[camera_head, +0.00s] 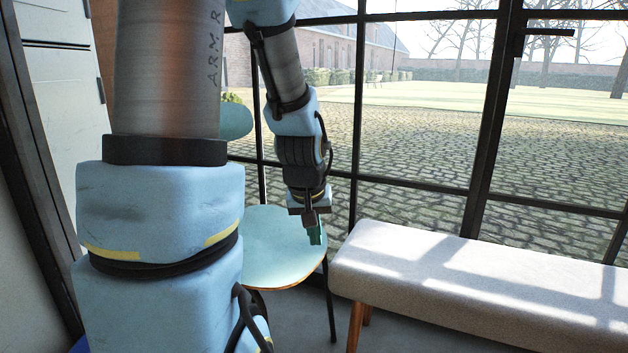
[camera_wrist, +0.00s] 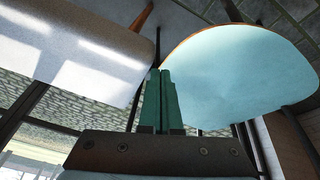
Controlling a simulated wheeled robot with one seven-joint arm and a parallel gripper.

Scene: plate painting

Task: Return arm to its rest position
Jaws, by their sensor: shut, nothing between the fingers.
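My gripper (camera_head: 315,236) hangs at the end of my arm, pointing down, in front of the light blue chair seat (camera_head: 270,246) in the head view. Its green fingers (camera_wrist: 160,98) are together in the wrist view, with nothing between them. My blue and grey arm fills the left part of the head view and hides part of the chair.
A grey padded bench (camera_head: 470,275) with wooden legs stands at the right, below a black-framed window (camera_head: 482,140). The chair seat also shows in the wrist view (camera_wrist: 240,75), with the bench (camera_wrist: 85,50) beside it. A pale door (camera_head: 60,85) is at the left.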

